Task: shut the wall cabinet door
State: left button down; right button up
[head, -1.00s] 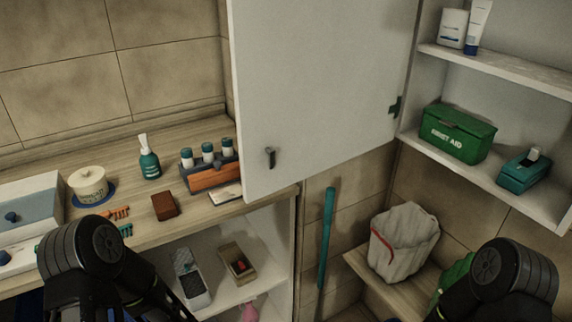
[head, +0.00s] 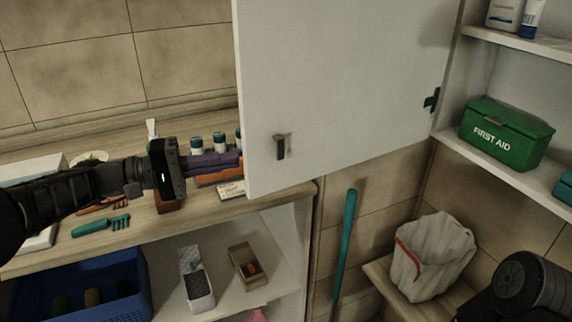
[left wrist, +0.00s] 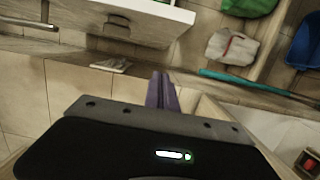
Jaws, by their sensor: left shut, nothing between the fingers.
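The white wall cabinet door (head: 345,90) stands open, with a small dark handle (head: 281,147) near its lower left corner. Its hinge side is at the right, by the cabinet shelves. My left gripper (head: 234,159) reaches in from the left, its purple fingers shut and empty. In the head view its tips end at the door's free left edge; I cannot tell whether they touch. In the left wrist view the fingers (left wrist: 162,92) show below the door (left wrist: 150,12), with a gap in the picture between them. My right gripper is out of view.
The open cabinet holds a green first aid box (head: 505,135) on its shelf. Below the gripper, the wooden counter (head: 160,228) carries bottles, a teal comb (head: 100,226) and other items. A blue basket (head: 130,270) sits underneath. A teal pole (head: 344,240) and a crumpled white bag (head: 432,255) are at right.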

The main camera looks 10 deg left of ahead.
aim_at(286, 165)
pick_arm(q)
jog(key=shift+w+d, duration=0.1)
jog(key=shift+d, duration=0.1)
jog(key=shift+w+d+f+p, duration=0.15)
jog(key=shift+d+p, duration=0.6)
jog(key=shift+d, duration=2.1)
jog(key=shift+w+d+r+p, duration=0.15)
jog(key=shift+d+p, duration=0.55)
jog(key=shift+d, duration=2.15)
jog(key=shift+f, duration=0.1)
